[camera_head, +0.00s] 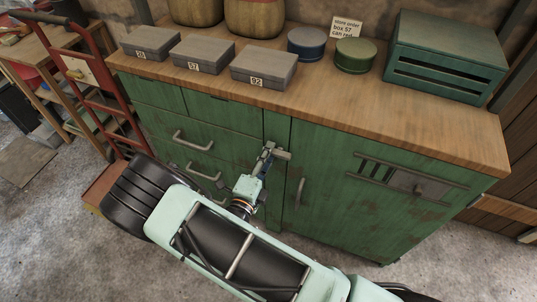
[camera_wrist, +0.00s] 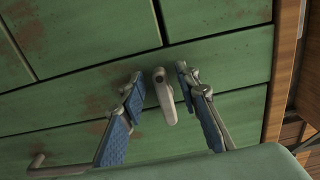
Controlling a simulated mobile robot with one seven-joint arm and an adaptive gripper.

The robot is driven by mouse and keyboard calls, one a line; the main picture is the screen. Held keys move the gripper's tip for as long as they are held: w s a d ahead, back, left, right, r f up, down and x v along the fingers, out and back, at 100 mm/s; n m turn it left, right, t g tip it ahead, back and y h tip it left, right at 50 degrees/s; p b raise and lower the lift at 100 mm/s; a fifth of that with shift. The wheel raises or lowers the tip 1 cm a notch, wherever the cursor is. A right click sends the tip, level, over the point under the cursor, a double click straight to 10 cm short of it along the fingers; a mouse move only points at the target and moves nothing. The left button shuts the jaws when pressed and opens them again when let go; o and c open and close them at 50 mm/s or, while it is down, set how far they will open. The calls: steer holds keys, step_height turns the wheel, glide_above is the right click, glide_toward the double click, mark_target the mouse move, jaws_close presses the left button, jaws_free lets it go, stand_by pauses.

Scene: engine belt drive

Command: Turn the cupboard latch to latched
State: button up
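The green cupboard (camera_head: 335,165) has a small grey latch (camera_wrist: 165,95) on the upright between its drawers and its right door. In the wrist view the latch points down the picture, with its free end across the door's edge line. In the head view the latch (camera_head: 283,154) shows partly as a grey bar sticking out to the right beside my gripper. My gripper (camera_head: 269,155) is at the cupboard front. In the wrist view my gripper (camera_wrist: 160,75) is open, with one blue-padded finger on each side of the latch. Gaps show on both sides of it.
The door handle (camera_head: 299,192) is below and right of the latch. Drawer handles (camera_head: 193,141) are to the left. Grey boxes (camera_head: 264,66), two round tins (camera_head: 306,43) and a green crate (camera_head: 445,55) stand on the wooden worktop (camera_head: 440,125). A red hand truck (camera_head: 107,90) stands left.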

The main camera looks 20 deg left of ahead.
steer(key=s, duration=1.2)
steer(key=shift+a, duration=0.45)
